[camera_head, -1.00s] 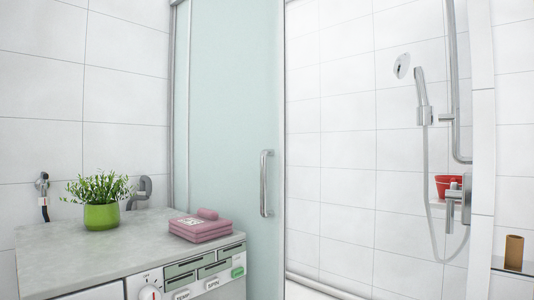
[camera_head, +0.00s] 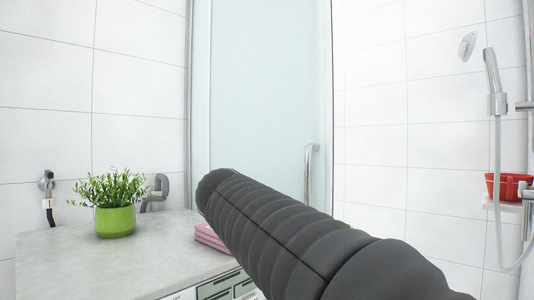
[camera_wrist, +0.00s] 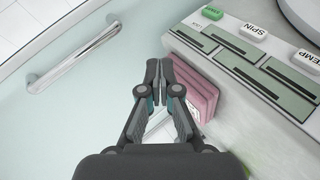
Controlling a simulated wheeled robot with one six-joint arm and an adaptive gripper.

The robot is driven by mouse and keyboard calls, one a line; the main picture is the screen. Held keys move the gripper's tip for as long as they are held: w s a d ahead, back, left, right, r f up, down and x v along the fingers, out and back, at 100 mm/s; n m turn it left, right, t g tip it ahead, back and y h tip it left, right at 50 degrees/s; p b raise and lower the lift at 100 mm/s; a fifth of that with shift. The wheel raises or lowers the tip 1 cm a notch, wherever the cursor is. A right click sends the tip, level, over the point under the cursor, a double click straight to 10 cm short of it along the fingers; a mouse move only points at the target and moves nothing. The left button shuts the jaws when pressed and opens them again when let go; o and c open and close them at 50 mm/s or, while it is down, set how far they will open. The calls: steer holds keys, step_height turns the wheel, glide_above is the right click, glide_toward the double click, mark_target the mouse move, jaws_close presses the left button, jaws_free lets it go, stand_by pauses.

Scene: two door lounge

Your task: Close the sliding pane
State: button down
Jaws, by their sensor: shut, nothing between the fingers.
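The sliding pane (camera_head: 260,90) is a pale green frosted glass sheet. It stands left of a wide opening to the tiled shower, so the shower is open to view. Its chrome bar handle (camera_head: 311,165) is upright near its right edge; my arm hides the lower part. In the wrist view the handle (camera_wrist: 75,55) lies at the upper left, apart from my gripper. My gripper (camera_wrist: 158,62) is shut and empty, in front of the pane (camera_wrist: 75,115) and beside the washing machine's front edge. In the head view my dark arm covers the lower middle and my gripper cannot be seen.
A washing machine (camera_head: 150,255) with a grey top stands at the left. On it are a green potted plant (camera_head: 115,218) and folded pink towels (camera_head: 210,238), partly hidden by my arm. A red pot (camera_head: 507,186) and hand shower (camera_head: 495,80) are at the right.

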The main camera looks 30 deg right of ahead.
steer(key=w+d+r+t+h, duration=0.15)
steer(key=w+r+h, duration=0.3)
steer(key=r, duration=0.45)
steer(key=w+d+r+g+h, duration=0.1)
steer(key=w+d+r+h, duration=0.2)
steer(key=w+r, duration=0.45)
steer(key=w+d, duration=0.1)
steer(key=d, duration=0.2)
steer(key=d+r+p, duration=0.1)
steer(key=d, duration=0.2)
steer(key=w+d+r, duration=0.1)
steer(key=d, duration=0.2)
steer(key=shift+w+r+p, duration=0.2)
steer(key=shift+w+p, duration=0.15)
steer(key=shift+s+f+b, duration=0.2)
steer(key=shift+s+b, duration=0.15)
steer(key=shift+s, duration=0.75)
steer(key=shift+s+d+f, duration=0.1)
steer(key=shift+s+f, duration=0.15)
steer(key=shift+s, duration=0.6)
